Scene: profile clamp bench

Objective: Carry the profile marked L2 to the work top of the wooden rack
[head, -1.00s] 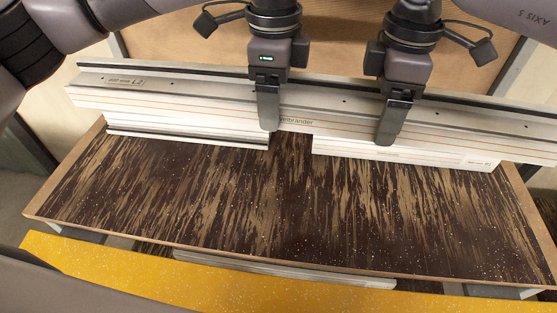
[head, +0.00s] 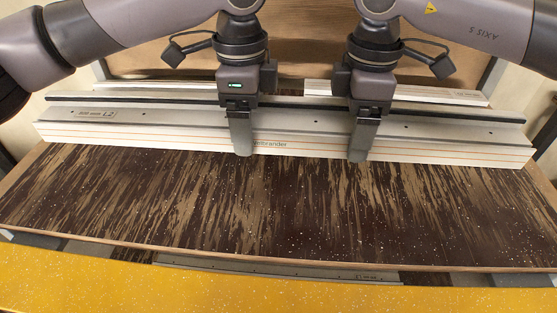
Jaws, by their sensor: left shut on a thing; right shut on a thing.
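The long silver-white profile marked L2 (head: 180,128) has thin orange lines and lies level across the head view, over the back part of the work top. My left gripper (head: 243,150) is shut on it left of its middle. My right gripper (head: 358,155) is shut on it right of its middle. The dark, streaked wooden work top (head: 250,210) spreads out in front of the profile. No clear gap shows under the profile's lower edge, but I cannot tell whether it touches the work top.
Another white profile (head: 440,94) shows partly behind the held one at the right; a further one (head: 150,90) shows at the left. A yellow speckled surface (head: 200,285) runs along the front. Below the work top, a long profile (head: 300,273) is partly visible. The work top's front is clear.

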